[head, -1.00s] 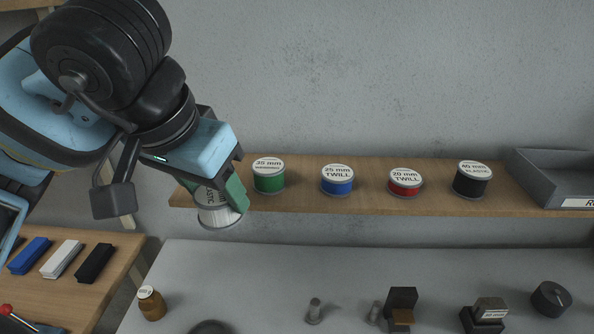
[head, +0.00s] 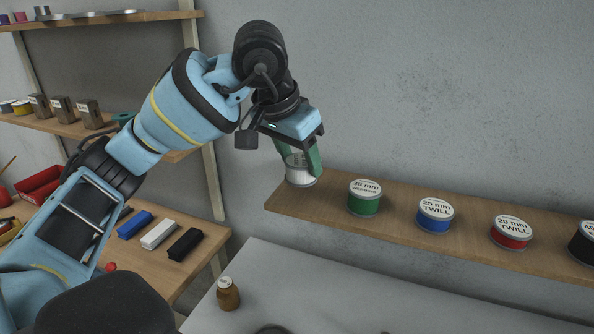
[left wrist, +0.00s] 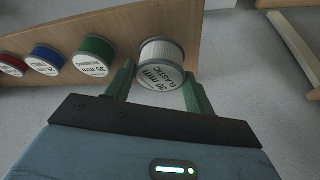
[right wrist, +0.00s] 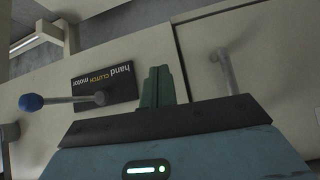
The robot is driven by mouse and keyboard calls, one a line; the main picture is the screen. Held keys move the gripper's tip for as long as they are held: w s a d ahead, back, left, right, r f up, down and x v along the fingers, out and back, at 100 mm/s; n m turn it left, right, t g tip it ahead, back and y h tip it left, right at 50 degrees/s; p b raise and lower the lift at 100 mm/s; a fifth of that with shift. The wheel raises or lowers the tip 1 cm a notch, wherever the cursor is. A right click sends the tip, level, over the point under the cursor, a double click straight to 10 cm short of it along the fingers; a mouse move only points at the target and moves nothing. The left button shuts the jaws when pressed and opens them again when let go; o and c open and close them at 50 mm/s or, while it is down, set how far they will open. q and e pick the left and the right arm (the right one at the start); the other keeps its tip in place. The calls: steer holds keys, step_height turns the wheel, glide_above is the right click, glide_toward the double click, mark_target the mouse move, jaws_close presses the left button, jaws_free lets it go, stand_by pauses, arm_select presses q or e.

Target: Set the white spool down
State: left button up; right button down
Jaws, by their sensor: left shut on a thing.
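The white spool (head: 300,179), labelled 30 mm elastic, is at the left end of the wooden shelf (head: 405,222) in the head view. It stands about upright. My left gripper (head: 303,160) is shut on it from above, one green finger on each side. The left wrist view also shows the spool (left wrist: 161,57) between the fingers, with the shelf (left wrist: 140,22) behind it. I cannot tell whether its base touches the shelf. My right gripper (right wrist: 160,86) shows only in the right wrist view, its fingers together with nothing between them.
Right of the white spool, a green spool (head: 364,198), a blue spool (head: 435,216) and a red spool (head: 511,232) stand in a row, with a black spool (head: 583,243) at the edge. A brown bottle (head: 228,295) stands below. The right gripper faces a black sign (right wrist: 105,88).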

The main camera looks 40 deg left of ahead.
mark_target(293, 161)
arm_select(q)
steer(key=shift+w+a+f, duration=0.2)
steer(key=shift+w+a, duration=0.1)
steer(key=shift+a, duration=0.05)
steer(key=shift+f+p, duration=0.3)
steer(key=shift+f, duration=1.25)
steer(key=shift+f, duration=0.1)
steer(key=shift+f, duration=0.15)
steer(key=o, duration=1.1)
steer(key=shift+c, duration=0.2)
